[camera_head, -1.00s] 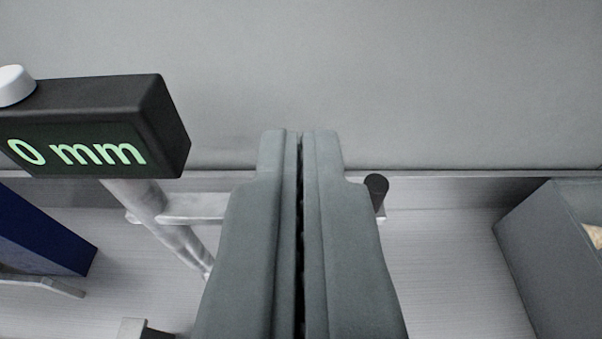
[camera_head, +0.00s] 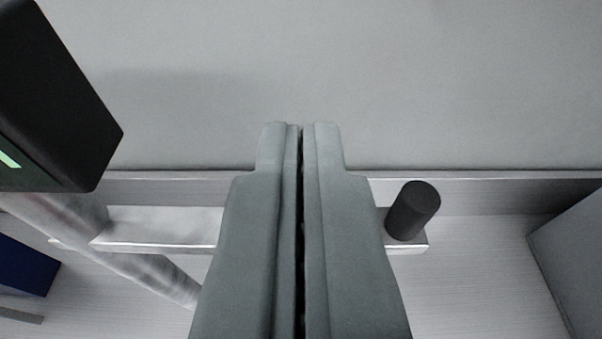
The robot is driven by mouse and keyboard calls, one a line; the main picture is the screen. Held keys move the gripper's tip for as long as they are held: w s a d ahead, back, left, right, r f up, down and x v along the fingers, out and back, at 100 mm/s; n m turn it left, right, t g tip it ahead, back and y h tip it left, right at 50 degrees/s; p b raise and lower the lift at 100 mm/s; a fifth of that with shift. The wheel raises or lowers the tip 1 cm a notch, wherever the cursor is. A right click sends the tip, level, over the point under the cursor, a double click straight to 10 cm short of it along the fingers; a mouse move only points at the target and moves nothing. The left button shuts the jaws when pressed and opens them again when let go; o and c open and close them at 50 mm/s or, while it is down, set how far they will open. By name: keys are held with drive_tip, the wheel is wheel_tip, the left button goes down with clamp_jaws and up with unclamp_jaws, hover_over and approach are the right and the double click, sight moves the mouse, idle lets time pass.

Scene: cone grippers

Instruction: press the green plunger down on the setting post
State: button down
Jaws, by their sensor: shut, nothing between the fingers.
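My gripper (camera_head: 301,128) is shut and empty, pointing ahead in the middle of the view. Part of a setting post shows behind it: a slanted light metal post (camera_head: 150,268) at the left and a flat metal bar (camera_head: 165,228) that runs right behind my fingers. A dark upright cylinder (camera_head: 412,210) stands near the bar's right end, just right of my gripper. A black display box (camera_head: 50,100) is at the upper left, cut by the frame edge, with only a bit of green digit showing. No green plunger is visible; my fingers hide the middle of the bar.
A dark blue block (camera_head: 25,268) lies at the lower left edge. A grey box (camera_head: 580,265) stands at the right edge. A plain grey wall (camera_head: 450,80) fills the upper half. The light surface between the bar and the grey box is clear.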

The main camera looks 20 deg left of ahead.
drive_tip(key=shift+f, duration=1.85)
wheel_tip(320, 180, up, 6)
drive_tip(key=v, duration=1)
drive_tip(key=shift+s+f, duration=0.1)
drive_tip(key=shift+f, duration=0.05)
